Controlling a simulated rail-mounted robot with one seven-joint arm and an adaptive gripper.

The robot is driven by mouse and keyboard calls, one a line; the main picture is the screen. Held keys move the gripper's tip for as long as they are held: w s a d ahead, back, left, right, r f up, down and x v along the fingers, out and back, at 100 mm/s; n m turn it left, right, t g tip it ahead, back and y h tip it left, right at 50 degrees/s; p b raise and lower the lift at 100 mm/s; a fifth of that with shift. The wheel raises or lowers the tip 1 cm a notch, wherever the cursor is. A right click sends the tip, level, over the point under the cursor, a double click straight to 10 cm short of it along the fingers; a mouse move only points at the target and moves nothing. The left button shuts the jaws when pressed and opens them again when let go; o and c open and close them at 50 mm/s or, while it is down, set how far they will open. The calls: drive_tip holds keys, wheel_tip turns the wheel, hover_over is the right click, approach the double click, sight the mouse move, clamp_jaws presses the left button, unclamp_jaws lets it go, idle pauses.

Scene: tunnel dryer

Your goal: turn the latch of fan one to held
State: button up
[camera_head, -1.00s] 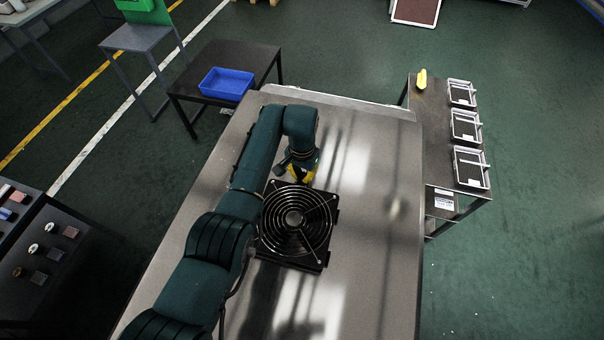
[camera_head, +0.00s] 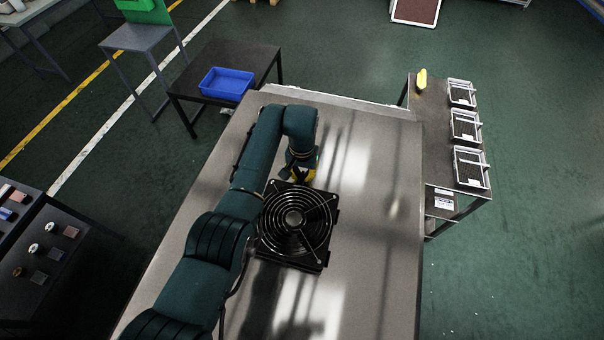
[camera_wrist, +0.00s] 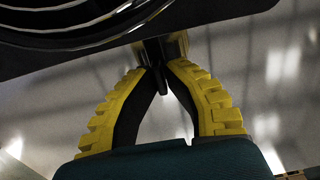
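A fan (camera_head: 296,222) with a round wire guard on a square black frame lies on the metal table top. My gripper (camera_head: 302,177) is at the fan's far edge in the head view, partly hidden by my wrist. In the wrist view, the fan's dark frame and guard rings (camera_wrist: 75,35) fill the top. My gripper's yellow-backed fingers (camera_wrist: 159,66) close together at the frame's edge, around a small dark lever-like piece, the latch (camera_wrist: 162,82). The fingertips appear to touch it on both sides. The latch's marking and turned position cannot be read.
The metal table (camera_head: 375,200) is clear right of the fan. A dark side table (camera_head: 435,130) holds several framed trays and a yellow object (camera_head: 421,79). A blue bin (camera_head: 227,83) stands on a low table behind. A dark rack (camera_head: 40,245) is at left.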

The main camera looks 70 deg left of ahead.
sight(302, 175)
drive_tip(key=o, duration=0.4)
drive_tip(key=shift+r, duration=0.1)
wheel_tip(302, 175, up, 12)
drive_tip(key=shift+f, duration=0.1)
idle(0.5)
